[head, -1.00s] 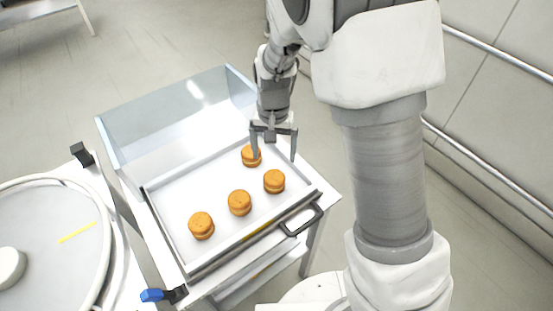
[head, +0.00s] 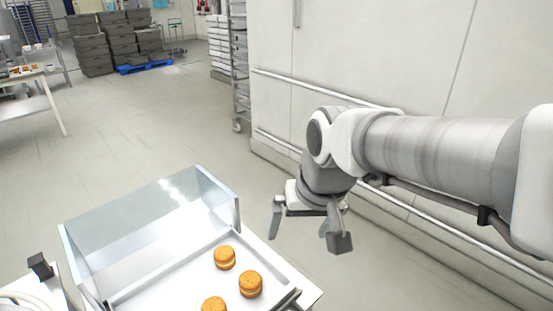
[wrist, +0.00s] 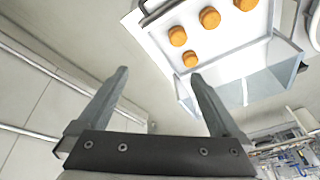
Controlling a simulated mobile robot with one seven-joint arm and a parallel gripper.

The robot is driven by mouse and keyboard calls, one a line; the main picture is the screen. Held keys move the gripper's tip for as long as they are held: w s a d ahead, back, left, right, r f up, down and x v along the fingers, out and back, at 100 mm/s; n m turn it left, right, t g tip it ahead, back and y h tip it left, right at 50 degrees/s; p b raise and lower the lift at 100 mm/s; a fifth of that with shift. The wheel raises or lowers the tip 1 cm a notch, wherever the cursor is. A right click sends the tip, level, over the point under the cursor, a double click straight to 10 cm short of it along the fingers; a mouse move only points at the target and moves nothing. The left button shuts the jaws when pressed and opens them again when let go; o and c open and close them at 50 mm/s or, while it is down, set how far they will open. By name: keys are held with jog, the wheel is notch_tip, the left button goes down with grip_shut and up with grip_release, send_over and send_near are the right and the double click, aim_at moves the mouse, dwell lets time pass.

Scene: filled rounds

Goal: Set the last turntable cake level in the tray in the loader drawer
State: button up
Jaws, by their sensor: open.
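Several round orange-brown sandwich cakes lie in the white tray (head: 180,290) in the loader drawer. In the head view, a far cake (head: 224,257), one to its right (head: 250,284) and a nearer one (head: 214,304), cut by the frame edge, show. They look flat and apart from each other. The wrist view also shows cakes, among them the far cake (wrist: 190,58). My gripper (head: 308,234) is open and empty, up and to the right of the drawer, clear of every cake. Only a sliver of the turntable (head: 20,297) shows at lower left.
A clear-walled guard (head: 150,230) stands at the drawer's back. The drawer handle (wrist: 150,8) shows in the wrist view. A wall with rails (head: 330,90) runs close on the right, behind my arm. A wire rack (head: 239,65) and stacked crates stand far off. The floor between is open.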

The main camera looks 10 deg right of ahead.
jog(key=s+d+r+t+h, duration=0.1)
jog(key=s+d+r+t, duration=0.1)
jog(key=s, duration=0.5)
jog(key=shift+s+d+r+n, duration=0.2)
jog(key=shift+d+r+n, duration=0.1)
jog(key=shift+d, duration=0.35)
dwell(0.6)
